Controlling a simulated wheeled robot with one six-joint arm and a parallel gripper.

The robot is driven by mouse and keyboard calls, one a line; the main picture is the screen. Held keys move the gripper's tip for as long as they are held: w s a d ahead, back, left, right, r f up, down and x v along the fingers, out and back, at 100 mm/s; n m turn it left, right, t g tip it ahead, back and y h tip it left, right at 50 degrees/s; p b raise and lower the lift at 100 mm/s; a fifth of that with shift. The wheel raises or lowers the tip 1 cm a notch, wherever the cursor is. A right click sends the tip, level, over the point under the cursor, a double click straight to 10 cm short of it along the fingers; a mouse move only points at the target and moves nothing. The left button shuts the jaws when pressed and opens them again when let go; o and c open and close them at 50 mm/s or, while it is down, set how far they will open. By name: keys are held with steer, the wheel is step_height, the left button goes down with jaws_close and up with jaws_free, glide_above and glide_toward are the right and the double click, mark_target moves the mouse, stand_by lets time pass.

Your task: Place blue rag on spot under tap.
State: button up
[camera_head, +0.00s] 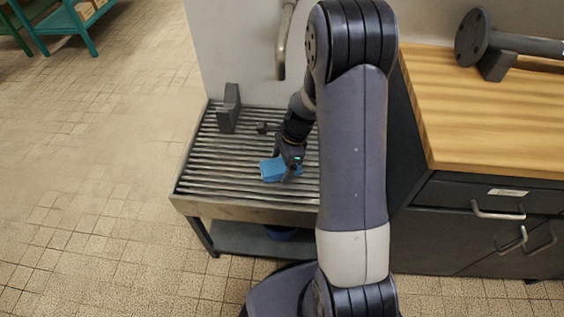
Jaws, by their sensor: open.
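The blue rag (271,170) lies on the slatted metal rack (215,165), left of my arm. My gripper (288,174) is right at the rag, over its right part, with its fingers pointing down. The fingers are open; whether they touch the rag I cannot tell. The tap (282,45) is a grey bent pipe hanging down from above at the back, beyond the rag. The spot under the tap is not clearly marked, and my arm hides part of the rack's right side.
A dark grey bracket (229,110) stands at the rack's back left, with a small dark knob (262,128) right of it. A wooden-topped cabinet (490,110) stands right, bearing a flanged pipe (510,43). Tiled floor at left is free.

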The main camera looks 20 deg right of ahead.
steer(key=shift+r, duration=0.1)
steer(key=p+v, duration=0.3)
steer(key=v, duration=0.9)
